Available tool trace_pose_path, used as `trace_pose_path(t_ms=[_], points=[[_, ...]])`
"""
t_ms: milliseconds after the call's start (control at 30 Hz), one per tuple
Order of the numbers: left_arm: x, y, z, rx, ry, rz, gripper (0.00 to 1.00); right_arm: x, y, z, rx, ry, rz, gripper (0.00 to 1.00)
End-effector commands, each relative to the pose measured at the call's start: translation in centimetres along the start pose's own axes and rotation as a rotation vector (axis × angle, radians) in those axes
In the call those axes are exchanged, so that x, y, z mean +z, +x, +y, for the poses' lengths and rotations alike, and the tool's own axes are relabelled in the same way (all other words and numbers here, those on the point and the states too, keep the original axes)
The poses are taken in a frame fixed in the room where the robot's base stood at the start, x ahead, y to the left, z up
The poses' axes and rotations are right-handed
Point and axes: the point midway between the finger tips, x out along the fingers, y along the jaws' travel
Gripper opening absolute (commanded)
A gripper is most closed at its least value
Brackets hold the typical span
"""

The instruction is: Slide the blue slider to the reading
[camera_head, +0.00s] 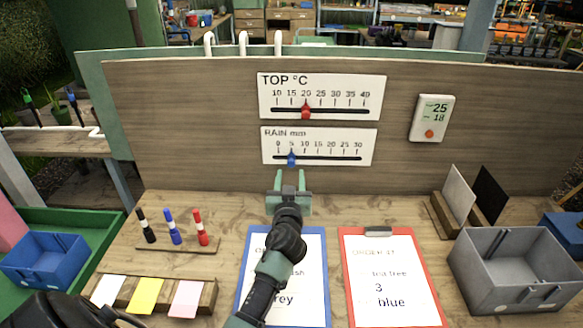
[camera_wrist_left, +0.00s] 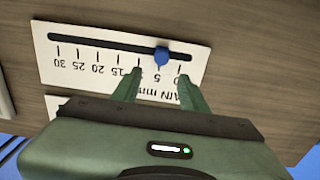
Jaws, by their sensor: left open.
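The blue slider (camera_head: 291,159) sits in the slot of the white RAIN mm scale (camera_head: 345,147), at about the 5 mark. It also shows in the left wrist view (camera_wrist_left: 161,57), where the scale appears upside down. My left gripper (camera_head: 289,177) is open and empty just below the RAIN scale. In the left wrist view its two fingers (camera_wrist_left: 161,78) point at the slider, one to each side, with tips short of it. A white display unit (camera_head: 432,118) on the board reads 25 above and what looks like 18 below. My right gripper is not in view.
The TOP °C scale (camera_head: 320,96) with a red slider (camera_head: 306,112) hangs above. Two clipboards, blue (camera_head: 241,290) and red (camera_head: 350,290), lie on the bench. A marker rack (camera_head: 150,246) stands left, a grey bin (camera_head: 480,272) right.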

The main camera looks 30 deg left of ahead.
Motion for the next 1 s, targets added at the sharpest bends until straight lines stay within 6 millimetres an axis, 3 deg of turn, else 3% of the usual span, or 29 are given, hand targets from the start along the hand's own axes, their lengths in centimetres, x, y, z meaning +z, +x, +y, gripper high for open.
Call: trace_pose_path(t_ms=[33, 167, 600, 1000], points=[[0.8, 0.1, 0.0, 0.000, 0.000, 0.000, 0.44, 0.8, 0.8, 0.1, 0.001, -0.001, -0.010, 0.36], [0.8, 0.8, 0.0, 0.000, 0.000, 0.000, 0.44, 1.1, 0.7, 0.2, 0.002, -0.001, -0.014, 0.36], [0.7, 7.1, 0.0, 0.000, 0.002, 0.000, 0.44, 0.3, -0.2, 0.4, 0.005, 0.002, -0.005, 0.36], [0.8, 7.8, 0.0, 0.000, 0.000, -0.001, 0.44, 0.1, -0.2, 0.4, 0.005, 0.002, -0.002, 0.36]])
